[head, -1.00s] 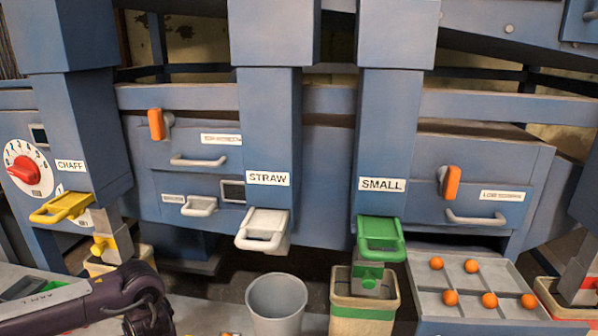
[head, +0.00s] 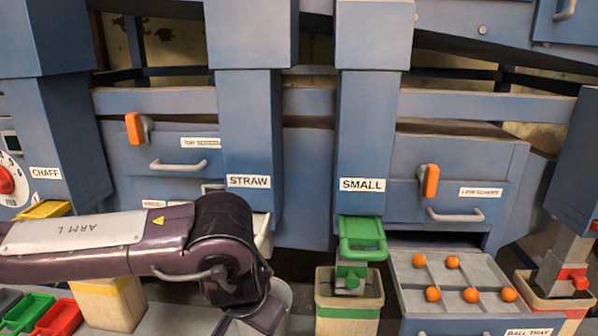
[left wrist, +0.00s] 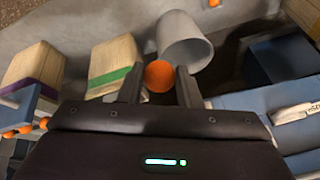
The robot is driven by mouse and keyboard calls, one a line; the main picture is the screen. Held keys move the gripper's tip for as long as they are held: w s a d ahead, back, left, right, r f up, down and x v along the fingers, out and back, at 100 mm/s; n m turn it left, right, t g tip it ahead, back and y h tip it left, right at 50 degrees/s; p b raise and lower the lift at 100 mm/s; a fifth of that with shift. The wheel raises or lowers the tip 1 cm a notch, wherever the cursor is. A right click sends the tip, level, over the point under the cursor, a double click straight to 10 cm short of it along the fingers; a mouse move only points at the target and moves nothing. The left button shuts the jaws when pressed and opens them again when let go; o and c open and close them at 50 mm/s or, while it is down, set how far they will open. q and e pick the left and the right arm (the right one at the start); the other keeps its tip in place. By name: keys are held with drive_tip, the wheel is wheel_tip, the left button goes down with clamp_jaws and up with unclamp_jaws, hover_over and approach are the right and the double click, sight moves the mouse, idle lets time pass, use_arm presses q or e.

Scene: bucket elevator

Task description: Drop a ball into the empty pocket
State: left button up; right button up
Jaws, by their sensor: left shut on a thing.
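My left gripper (left wrist: 159,88) is shut on an orange ball (left wrist: 158,74) in the left wrist view. In the head view my left arm reaches in from the left; its gripper and ball are hidden or below the frame. The ball tray (head: 448,328), blue-grey and divided into pockets, stands at the lower right of the head view. Several orange balls sit in its pockets. The far right pocket (head: 484,266) shows no ball. The tray is well to the right of my left arm. My right gripper is not in view.
A grey bucket (left wrist: 188,42) is just beyond the held ball in the wrist view. A green-banded bin (head: 347,312) stands left of the tray, under the green SMALL handle (head: 362,236). Blue chutes hang above. A red-banded bin (head: 548,306) stands right of the tray.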

use_arm(q)
drive_tip(key=s+r+m+h, duration=0.1)
drive_tip(key=s+m+h, duration=0.1)
drive_tip(key=s+m, duration=0.2)
drive_tip(key=s, duration=0.2)
drive_tip(key=shift+s+d+r+m, duration=0.3)
drive_tip(key=shift+d+m, duration=0.1)
